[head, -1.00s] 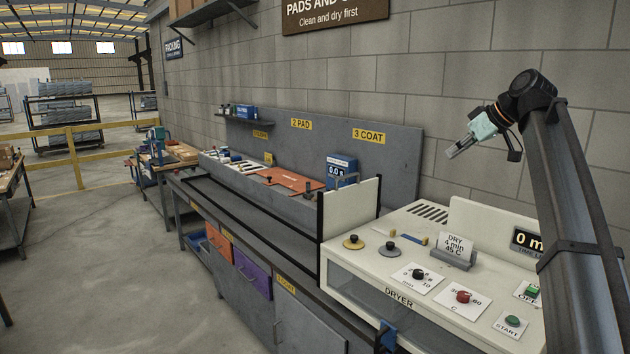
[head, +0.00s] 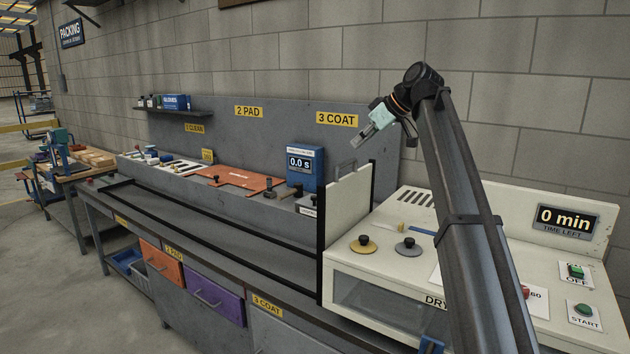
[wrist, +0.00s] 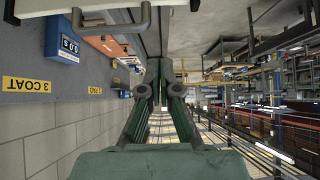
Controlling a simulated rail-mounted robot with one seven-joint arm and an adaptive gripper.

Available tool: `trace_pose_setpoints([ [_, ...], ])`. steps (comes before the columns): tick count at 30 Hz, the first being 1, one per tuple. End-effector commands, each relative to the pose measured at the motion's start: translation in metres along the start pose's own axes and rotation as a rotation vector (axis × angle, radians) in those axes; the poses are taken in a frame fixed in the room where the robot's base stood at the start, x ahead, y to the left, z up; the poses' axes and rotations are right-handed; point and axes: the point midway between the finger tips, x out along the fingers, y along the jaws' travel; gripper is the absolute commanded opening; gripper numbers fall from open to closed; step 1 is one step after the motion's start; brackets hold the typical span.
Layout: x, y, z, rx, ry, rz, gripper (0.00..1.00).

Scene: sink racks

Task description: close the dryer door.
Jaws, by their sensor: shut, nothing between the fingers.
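The dryer (head: 375,302) is a white cabinet at the right in the head view. Its door (head: 347,212) is a white panel standing raised above the left end of the cabinet, between black posts. A grey handle (head: 340,168) sits on the door's top edge. In the wrist view the handle (wrist: 110,24) crosses the upper left, with the white door edge (wrist: 100,4) above it. My gripper (head: 361,142) is shut and empty, above and slightly right of the handle and apart from it. Its fingers also show shut in the wrist view (wrist: 163,88).
A blue box reading 0.0 s (head: 304,166) stands behind the bench, left of the door. The timer (head: 566,219) reads 0 min. The bench top (head: 215,240) left of the dryer is largely clear.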

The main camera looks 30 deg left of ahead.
Motion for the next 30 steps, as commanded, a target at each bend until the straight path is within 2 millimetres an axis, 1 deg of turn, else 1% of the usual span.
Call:
trace_pose_setpoints([
  [1,0.002,0.000,0.002,0.000,0.000,0.000,0.00],
  [5,0.008,-0.001,0.001,0.000,0.000,-0.001,0.00],
  [8,0.019,-0.001,0.001,0.000,0.000,-0.002,0.00],
  [11,0.035,-0.001,0.001,0.000,-0.001,-0.002,0.00],
  [18,0.081,-0.001,0.000,0.000,-0.001,-0.001,0.00],
  [22,0.104,-0.001,0.000,0.000,-0.001,-0.001,0.00],
  [24,0.111,-0.002,0.012,0.001,-0.002,-0.001,0.00],
  [30,0.125,-0.001,0.026,0.001,0.000,0.000,0.00],
])
